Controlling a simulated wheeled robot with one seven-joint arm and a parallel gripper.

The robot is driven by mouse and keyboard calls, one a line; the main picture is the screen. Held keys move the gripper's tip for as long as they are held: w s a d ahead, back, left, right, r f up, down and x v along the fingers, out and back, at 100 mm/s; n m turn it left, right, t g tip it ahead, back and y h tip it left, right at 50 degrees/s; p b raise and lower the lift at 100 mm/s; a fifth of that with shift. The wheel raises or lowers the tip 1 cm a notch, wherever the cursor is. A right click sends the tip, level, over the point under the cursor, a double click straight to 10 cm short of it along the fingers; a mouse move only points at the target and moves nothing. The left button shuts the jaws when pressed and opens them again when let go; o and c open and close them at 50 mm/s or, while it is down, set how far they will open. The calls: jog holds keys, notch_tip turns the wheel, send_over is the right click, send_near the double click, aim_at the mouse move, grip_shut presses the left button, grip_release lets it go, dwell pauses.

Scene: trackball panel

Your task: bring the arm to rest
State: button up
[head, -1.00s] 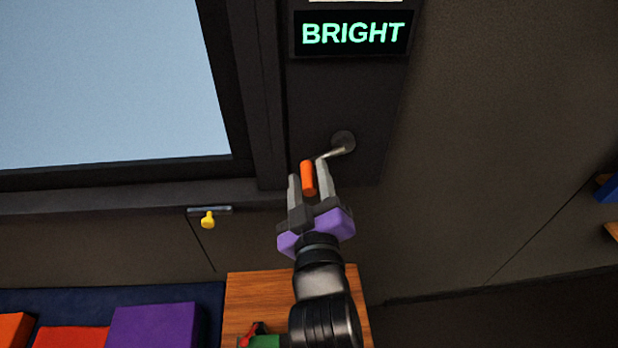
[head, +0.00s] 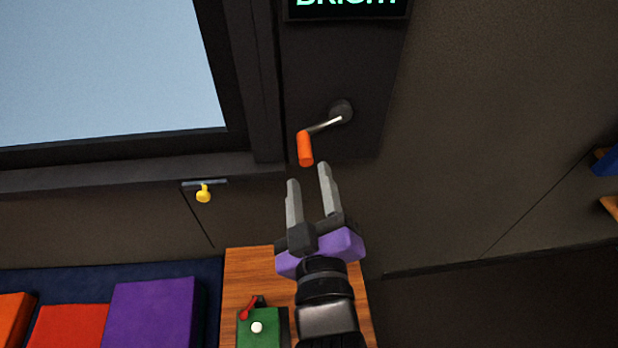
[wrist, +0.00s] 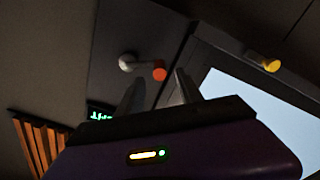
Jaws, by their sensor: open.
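My gripper (head: 309,196) is open and empty, its two grey fingers pointing up toward the wall panel. It is just below the orange crank handle (head: 305,148), with a gap between the fingertips and the handle. The handle hangs from a metal crank arm on a round dark mount (head: 341,111). In the wrist view the orange handle (wrist: 159,70) shows beyond the fingers (wrist: 160,95), clear of both.
A lit sign (head: 347,6) is above the crank. A yellow knob (head: 203,193) is on the wall at left. Below are a wooden surface (head: 245,275), a green box (head: 258,328) with a red lever (head: 248,307), and a purple block (head: 152,312). A blue item (head: 607,160) sits at the right edge.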

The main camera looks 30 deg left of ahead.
dwell(0.3)
jog(key=s+d+f+m+t+h, duration=0.2)
jog(key=s+d+m, duration=0.3)
jog(key=d, duration=0.6)
jog(key=s+d+f+m+t+h, duration=0.1)
jog(key=s+d+f+m+h, duration=0.25)
jog(key=d, duration=0.75)
jog(key=s+d+f+m+g+h, duration=0.1)
jog(key=s+d+f+m+h, duration=0.1)
jog(key=s+d, duration=0.5)
jog(key=s+d+f+m+g+h, duration=0.2)
jog(key=s+d+f+m, duration=0.1)
jog(key=s+d, duration=0.4)
jog(key=s+f, duration=0.1)
jog(key=s, duration=0.2)
jog(key=shift+s, duration=0.3)
jog(key=shift+h, duration=0.25)
dwell(0.8)
